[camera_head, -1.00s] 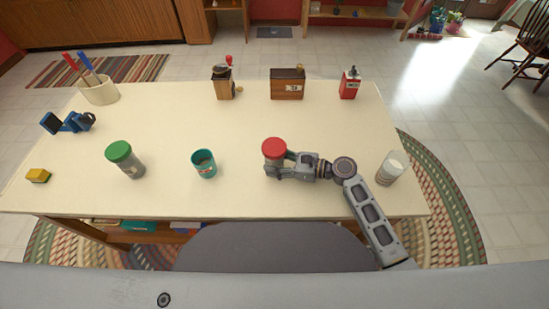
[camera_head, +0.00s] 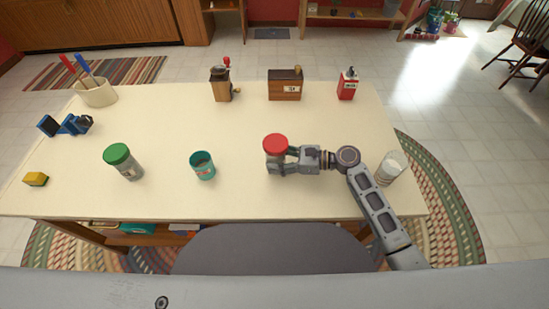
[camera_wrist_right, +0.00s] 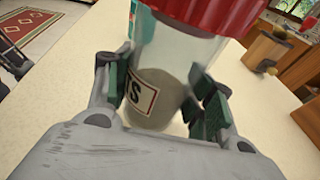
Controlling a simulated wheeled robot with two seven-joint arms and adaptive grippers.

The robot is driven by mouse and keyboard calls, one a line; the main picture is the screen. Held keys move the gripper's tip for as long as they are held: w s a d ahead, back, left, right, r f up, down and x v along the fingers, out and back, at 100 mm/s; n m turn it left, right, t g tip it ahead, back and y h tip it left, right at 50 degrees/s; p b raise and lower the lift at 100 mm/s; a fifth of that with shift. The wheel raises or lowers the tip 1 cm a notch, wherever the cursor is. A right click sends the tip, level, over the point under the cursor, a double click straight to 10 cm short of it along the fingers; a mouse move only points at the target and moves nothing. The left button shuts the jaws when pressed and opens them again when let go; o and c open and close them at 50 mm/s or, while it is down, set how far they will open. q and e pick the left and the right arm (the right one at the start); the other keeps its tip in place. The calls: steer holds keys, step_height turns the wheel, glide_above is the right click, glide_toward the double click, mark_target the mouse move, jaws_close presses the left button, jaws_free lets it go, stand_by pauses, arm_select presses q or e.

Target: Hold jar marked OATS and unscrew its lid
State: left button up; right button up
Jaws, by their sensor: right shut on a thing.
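A clear jar with a red lid (camera_head: 275,144) stands on the table right of centre. In the right wrist view the jar (camera_wrist_right: 165,75) has a label partly hidden by a finger, with the letters "TS" showing. Its red lid (camera_wrist_right: 215,12) is on top. My right gripper (camera_head: 280,159) comes from the right and is shut around the jar's body below the lid; its fingers (camera_wrist_right: 165,95) press on both sides. Another jar with a green lid (camera_head: 117,153) stands at the left; its label is not readable. My left gripper is not in view.
A teal cup (camera_head: 203,166) stands between the two jars. A glass (camera_head: 391,168) stands at the right edge by my right arm. A grinder (camera_head: 221,84), a wooden box (camera_head: 285,85) and a red tin (camera_head: 347,86) line the back. The table's middle (camera_head: 170,115) is clear.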

steer(key=shift+w+d+r+n+g+h, duration=0.2)
steer(key=shift+d+r+n+g, duration=0.55)
steer(key=shift+r+n+g, duration=0.6)
steer(key=shift+w+d+r+n+g+h, duration=0.25)
steer(key=shift+d+r+n+g, duration=0.55)
steer(key=shift+r+g, duration=1)
steer(key=shift+w+d+r+n+g+h, duration=0.1)
steer(key=shift+w+d+r+n+g, duration=0.4)
steer(key=shift+r+n+g, duration=1)
steer(key=shift+s+d+r+m, duration=0.15)
steer(key=shift+s+r+m, duration=0.1)
steer(key=shift+r+m, duration=0.1)
